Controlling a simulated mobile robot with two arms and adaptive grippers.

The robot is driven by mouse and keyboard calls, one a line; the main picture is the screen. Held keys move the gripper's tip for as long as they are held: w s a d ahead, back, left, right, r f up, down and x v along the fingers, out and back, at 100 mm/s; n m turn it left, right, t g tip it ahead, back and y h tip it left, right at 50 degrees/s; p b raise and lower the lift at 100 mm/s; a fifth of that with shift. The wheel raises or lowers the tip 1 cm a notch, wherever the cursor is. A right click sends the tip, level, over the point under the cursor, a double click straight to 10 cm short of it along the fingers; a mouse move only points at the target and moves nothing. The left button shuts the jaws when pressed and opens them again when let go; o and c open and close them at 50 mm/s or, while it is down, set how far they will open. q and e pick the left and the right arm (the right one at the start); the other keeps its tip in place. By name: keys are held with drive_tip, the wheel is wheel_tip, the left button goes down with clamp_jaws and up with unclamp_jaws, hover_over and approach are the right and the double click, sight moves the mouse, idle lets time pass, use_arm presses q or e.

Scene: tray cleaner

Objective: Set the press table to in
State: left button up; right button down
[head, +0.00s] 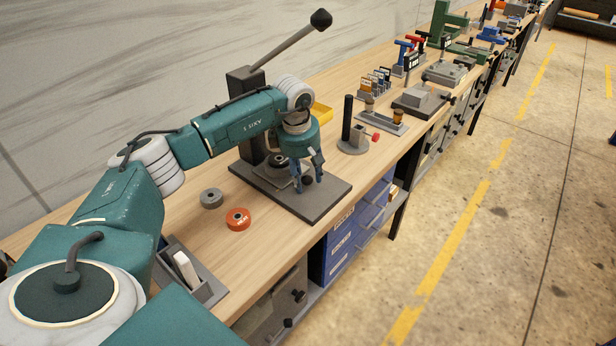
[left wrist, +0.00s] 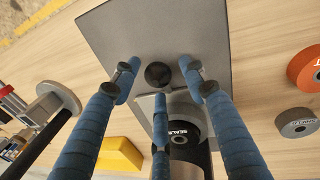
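The press (head: 247,110) stands on the bench, its lever with a black ball raised to the upper right. The press table (head: 262,181), a grey plate with a dark round knob (left wrist: 158,75) at its front, sits over the base plate (head: 318,201). A dark disc marked SEALS (left wrist: 186,121) lies on the table under the column. My left gripper (head: 308,180) points down at the knob. In the left wrist view its blue fingers stand apart around the knob; I cannot tell whether any touches it. My right gripper is not in view.
An orange ring (head: 238,219) and a grey ring (head: 211,198) lie left of the base plate. A stand with a black post (head: 347,125) and a yellow bin (head: 321,112) are to the right. A grey holder (head: 205,287) with a white piece sits near the front left.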

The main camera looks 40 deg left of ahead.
use_arm(q)
drive_tip(key=shift+r, duration=0.1)
wheel_tip(320, 180, up, 12)
drive_tip(key=s, duration=0.2)
drive_tip(key=shift+s+d+f, duration=0.15)
drive_tip(key=shift+s+f, duration=0.05)
drive_tip(key=shift+f, duration=0.1)
idle(0.6)
